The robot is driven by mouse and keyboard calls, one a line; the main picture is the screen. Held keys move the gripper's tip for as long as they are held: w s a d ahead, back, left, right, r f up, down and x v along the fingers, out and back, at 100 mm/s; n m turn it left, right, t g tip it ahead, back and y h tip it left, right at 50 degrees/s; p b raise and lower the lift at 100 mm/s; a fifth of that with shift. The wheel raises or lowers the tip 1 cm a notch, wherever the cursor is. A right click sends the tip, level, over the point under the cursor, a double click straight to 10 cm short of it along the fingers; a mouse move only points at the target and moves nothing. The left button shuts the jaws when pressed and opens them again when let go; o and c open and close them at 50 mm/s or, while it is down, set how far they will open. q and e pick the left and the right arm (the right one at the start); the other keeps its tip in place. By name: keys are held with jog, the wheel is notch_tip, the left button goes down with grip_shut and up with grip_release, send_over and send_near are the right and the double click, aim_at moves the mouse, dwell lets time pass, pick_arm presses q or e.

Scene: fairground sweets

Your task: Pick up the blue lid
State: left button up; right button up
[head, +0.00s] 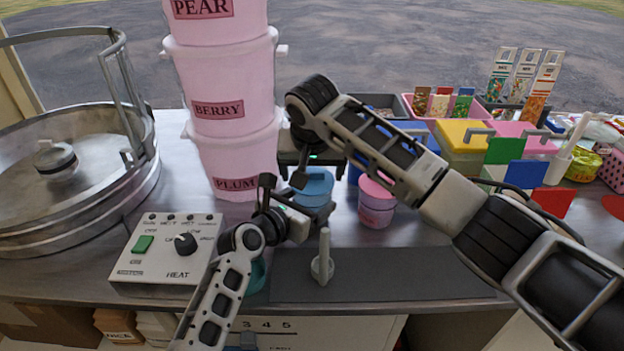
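A round blue lid (316,180) sits on a small blue tub in the middle of the counter, partly covered by my arms. My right gripper (308,172) points down right at the lid, from behind the bent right arm. One dark finger shows at the lid's left side; I cannot tell whether it touches, or how far apart the fingers are. My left gripper (308,215) is low in front of the blue tub, and its fingertips are not clear. A small pink tub with a pink lid (378,190) stands to the right of the blue one.
Stacked pink tubs (238,160) rise behind left. A heat control box (165,250) and a large metal pan (75,190) stand left. Coloured boxes and sweets crowd the right.

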aim_at(312, 173)
pick_arm(q)
jog(key=shift+r, duration=0.25)
pick_arm(e)
jog(key=c, duration=0.4)
jog(key=shift+r, duration=0.1)
notch_tip(312, 173, up, 15)
jog(key=shift+f, duration=0.1)
dwell(0.4)
pick_arm(q)
jog(key=shift+f, duration=0.55)
pick_arm(e)
jog(key=shift+f, duration=0.2)
